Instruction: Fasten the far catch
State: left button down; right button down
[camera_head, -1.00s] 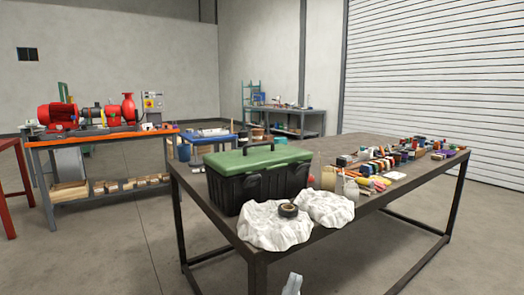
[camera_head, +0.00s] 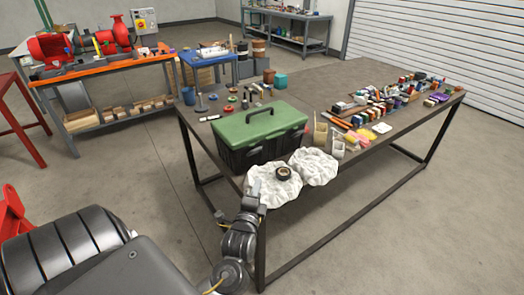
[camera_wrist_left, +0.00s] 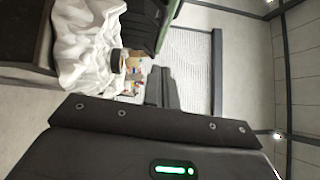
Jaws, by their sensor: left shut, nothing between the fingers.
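A toolbox (camera_head: 248,155) with a black body and a closed-looking green lid (camera_head: 260,125) stands on the dark table near its left end. Its catches are too small or hidden to make out. My left gripper (camera_head: 252,184) is at the table's front edge, in front of the toolbox and by the white cloth, apart from the box. It is shut and empty. In the left wrist view its fingers (camera_wrist_left: 161,88) show close together, with part of the toolbox (camera_wrist_left: 143,25) at the top. My right gripper is not in view.
Crumpled white cloths (camera_head: 315,165) lie in front of the toolbox, with a dark tape roll (camera_head: 283,173) on one. Many small items (camera_head: 380,105) crowd the table's right side. Jars and small parts (camera_head: 230,98) lie behind the toolbox. A red-pump bench (camera_head: 110,60) stands back left.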

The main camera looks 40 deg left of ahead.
pick_arm(q)
jog(key=shift+w, duration=0.1)
jog(key=p, duration=0.2)
send_near(261, 149)
jog(key=w, duration=0.4)
jog(key=shift+w+a+r+p, duration=0.1)
jog(key=shift+w+a+p, duration=0.1)
jog(key=shift+a, duration=0.45)
jog(key=shift+w+a+r+p, duration=0.1)
jog(key=shift+w+a+p, duration=0.15)
jog(key=shift+a, duration=0.4)
